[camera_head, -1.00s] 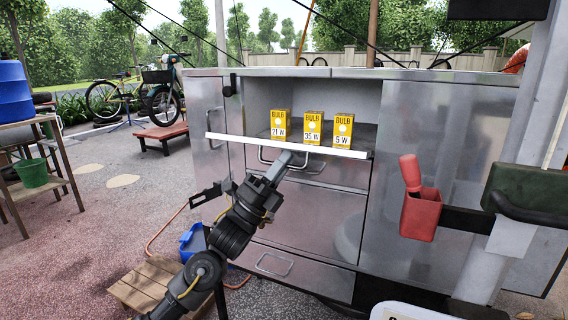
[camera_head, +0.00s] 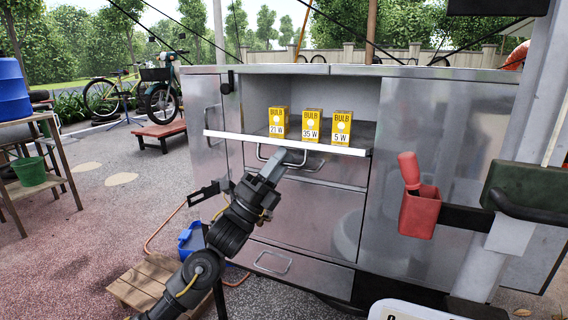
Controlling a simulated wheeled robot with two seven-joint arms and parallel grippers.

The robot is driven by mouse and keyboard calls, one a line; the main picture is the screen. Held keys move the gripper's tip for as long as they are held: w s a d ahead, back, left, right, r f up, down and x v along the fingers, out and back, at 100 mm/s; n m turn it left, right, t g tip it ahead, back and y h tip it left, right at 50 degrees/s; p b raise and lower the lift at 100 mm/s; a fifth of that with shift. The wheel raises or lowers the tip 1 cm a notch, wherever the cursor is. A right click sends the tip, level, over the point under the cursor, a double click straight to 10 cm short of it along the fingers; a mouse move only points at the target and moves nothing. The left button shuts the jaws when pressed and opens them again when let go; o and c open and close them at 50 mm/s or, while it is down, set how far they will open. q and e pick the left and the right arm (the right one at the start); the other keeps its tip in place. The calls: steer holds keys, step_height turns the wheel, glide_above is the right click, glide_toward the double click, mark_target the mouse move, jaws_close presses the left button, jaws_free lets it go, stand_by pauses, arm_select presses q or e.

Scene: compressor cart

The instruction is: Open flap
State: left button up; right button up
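The metal cart (camera_head: 430,140) has an open shelf compartment with a white front edge (camera_head: 290,144). My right gripper is not in view.
Three yellow bulb boxes (camera_head: 311,126) stand on the shelf above the handle. A lower drawer handle (camera_head: 272,262) is below. A black bracket (camera_head: 208,193) sticks out at the cart's left. A red holder (camera_head: 418,212) hangs at right. A wooden crate (camera_head: 150,283) stands on the ground.

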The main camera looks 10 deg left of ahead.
arm_select(q)
steer(key=v, duration=1)
steer(key=shift+f, duration=0.3)
steer(key=shift+w, duration=0.1)
